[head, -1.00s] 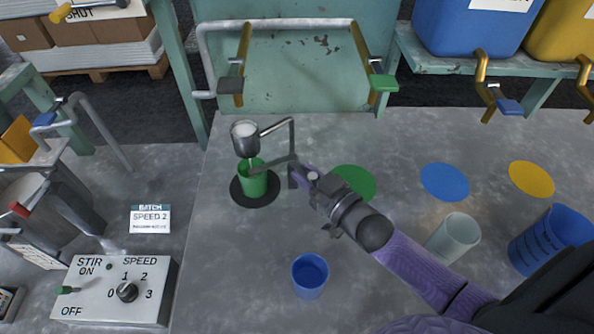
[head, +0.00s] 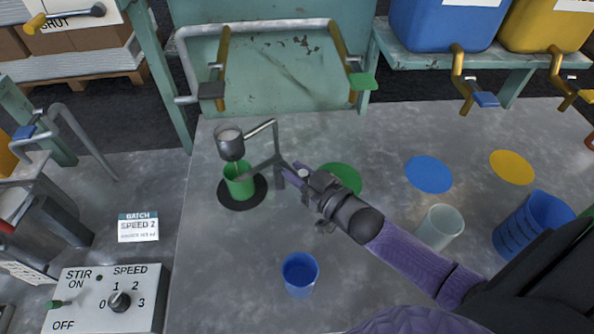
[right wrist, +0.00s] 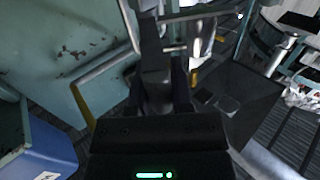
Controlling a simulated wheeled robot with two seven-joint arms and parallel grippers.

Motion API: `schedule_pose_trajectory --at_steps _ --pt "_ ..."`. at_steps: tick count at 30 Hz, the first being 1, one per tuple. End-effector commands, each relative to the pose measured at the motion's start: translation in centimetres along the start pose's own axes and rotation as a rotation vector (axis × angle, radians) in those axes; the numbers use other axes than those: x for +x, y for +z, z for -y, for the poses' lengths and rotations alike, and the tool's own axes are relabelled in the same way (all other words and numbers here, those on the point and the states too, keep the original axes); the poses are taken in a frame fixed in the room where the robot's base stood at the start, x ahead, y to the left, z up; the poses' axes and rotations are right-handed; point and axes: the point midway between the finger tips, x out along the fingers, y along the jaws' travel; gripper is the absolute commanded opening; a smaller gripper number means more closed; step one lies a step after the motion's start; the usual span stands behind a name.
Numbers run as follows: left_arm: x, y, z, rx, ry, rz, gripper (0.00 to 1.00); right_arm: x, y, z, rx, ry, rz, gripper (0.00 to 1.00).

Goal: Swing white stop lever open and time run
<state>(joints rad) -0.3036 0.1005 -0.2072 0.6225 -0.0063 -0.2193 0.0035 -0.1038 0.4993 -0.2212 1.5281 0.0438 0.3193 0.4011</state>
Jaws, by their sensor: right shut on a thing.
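A small metal cup (head: 229,142) with a pale grey surface inside hangs from a thin bent metal handle (head: 262,130). It is above a green beaker (head: 239,184), which stands on a black disc (head: 260,193). A thin green line shows between the cup and the beaker. My right gripper (head: 279,163) is to the right of the cup and appears shut on its handle. In the right wrist view the dark fingers (right wrist: 165,90) are in front of metal rods. I cannot make out a white stop lever. My left gripper is out of view.
Green (head: 342,180), blue (head: 428,174) and yellow (head: 512,167) discs mark the bench. A blue cup (head: 299,274), a clear beaker (head: 439,228) and a large blue beaker (head: 533,226) stand nearby. A speed control box (head: 107,299) and a batch card (head: 138,228) are at left.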

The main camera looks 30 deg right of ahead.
Motion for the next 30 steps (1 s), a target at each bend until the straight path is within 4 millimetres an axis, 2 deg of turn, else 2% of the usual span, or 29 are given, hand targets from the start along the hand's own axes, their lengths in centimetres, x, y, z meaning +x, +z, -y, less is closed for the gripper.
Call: schedule_pose_trajectory --at_steps 27,28,30 --pt "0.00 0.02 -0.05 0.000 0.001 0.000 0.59 -0.03 0.07 -0.02 0.000 0.001 0.002 0.00" --pt "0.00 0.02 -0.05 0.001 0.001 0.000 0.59 -0.03 0.07 -0.02 0.000 0.001 0.002 0.33" --pt "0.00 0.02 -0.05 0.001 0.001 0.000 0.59 -0.03 0.07 -0.01 0.000 0.001 0.002 0.48"
